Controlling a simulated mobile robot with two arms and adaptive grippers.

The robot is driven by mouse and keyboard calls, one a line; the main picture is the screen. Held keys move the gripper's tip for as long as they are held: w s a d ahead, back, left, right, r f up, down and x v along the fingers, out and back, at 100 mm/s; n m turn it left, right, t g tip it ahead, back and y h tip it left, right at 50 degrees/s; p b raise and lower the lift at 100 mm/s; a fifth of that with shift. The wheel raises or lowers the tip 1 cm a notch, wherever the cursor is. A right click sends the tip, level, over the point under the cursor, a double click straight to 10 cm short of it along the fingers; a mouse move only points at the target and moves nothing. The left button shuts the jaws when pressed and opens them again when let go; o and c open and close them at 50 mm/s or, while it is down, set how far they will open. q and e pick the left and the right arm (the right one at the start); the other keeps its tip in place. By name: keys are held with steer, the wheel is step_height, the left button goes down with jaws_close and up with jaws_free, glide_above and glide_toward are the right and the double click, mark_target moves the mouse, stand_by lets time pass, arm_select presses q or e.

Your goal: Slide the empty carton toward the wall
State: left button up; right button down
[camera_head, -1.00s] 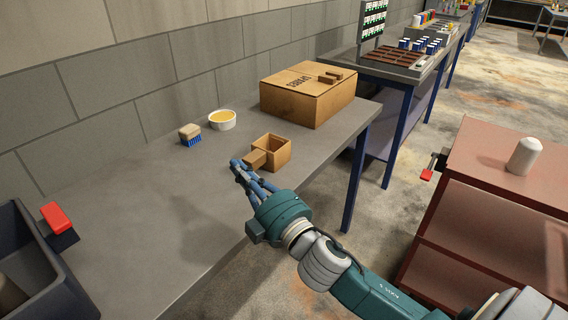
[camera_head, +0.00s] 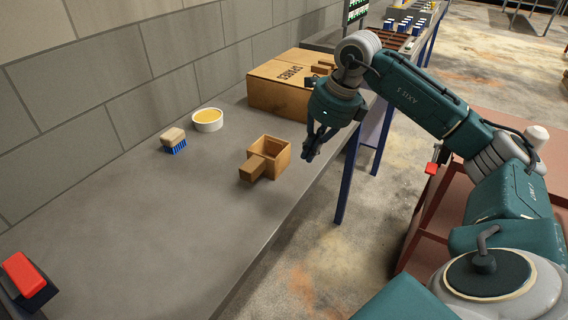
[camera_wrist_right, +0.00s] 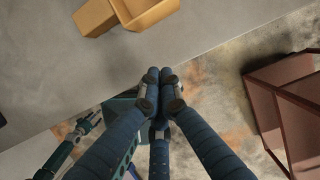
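The empty carton (camera_head: 279,158) is a small open-topped brown box on the grey table, near its front edge. A brown block (camera_head: 252,169) sits against its near left side. Both show at the top of the right wrist view, the carton (camera_wrist_right: 150,13) beside the block (camera_wrist_right: 95,17). My right gripper (camera_head: 310,155) is to the right of the carton, apart from it, over the table edge. Its fingertips (camera_wrist_right: 159,77) are together with nothing between them. My left gripper is outside the head view; what seems to be it (camera_wrist_right: 85,126) shows small at lower left in the wrist view.
A large cardboard box (camera_head: 271,96) stands behind the carton, partly hidden by my right arm. A yellow-filled bowl (camera_head: 208,120) and a brush (camera_head: 174,140) lie nearer the block wall (camera_head: 135,75).

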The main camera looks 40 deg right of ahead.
mark_target(297, 183)
steer(key=x, duration=0.5)
steer(key=p+x, duration=0.1)
steer(key=x, duration=0.4)
steer(key=shift+s+d+p, duration=0.15)
steer(key=shift+d+p, duration=0.05)
steer(key=shift+p, duration=0.1)
steer(key=w, duration=0.1)
steer(key=w+a+p, duration=0.1)
steer(key=w, duration=0.1)
steer(key=shift+a+r, duration=0.2)
steer(key=shift+w, duration=0.3)
arm_select(q)
step_height(297, 183, up, 3)
steer(key=shift+s, duration=0.15)
arm_select(e)
steer(key=shift+f, duration=0.1)
